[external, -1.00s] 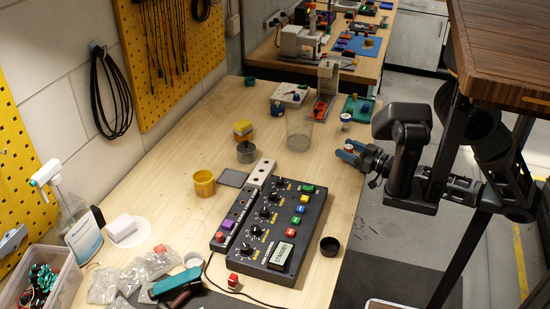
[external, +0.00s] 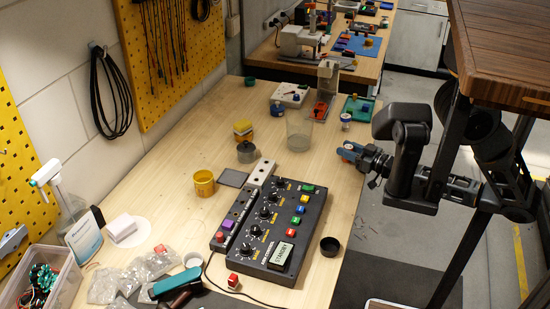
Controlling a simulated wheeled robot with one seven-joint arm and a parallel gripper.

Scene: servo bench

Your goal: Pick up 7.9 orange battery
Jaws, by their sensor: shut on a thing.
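My gripper (external: 350,153) is at the right edge of the wooden bench, low over its top. Its blue fingertips are shut on a small orange-and-white thing (external: 348,146), which looks like the orange battery. Most of it is hidden by the fingers, and no number on it can be read. I cannot tell whether it still touches the bench. A blue-and-white cylinder (external: 346,117) stands upright just behind the gripper, apart from it.
A clear cup (external: 299,132) stands to the left of the gripper. A green tray (external: 358,107) and a red tool (external: 320,108) lie behind. A black control panel (external: 276,230) with coloured buttons and a black round cup (external: 329,246) are nearer the camera. Bench beside the gripper is bare.

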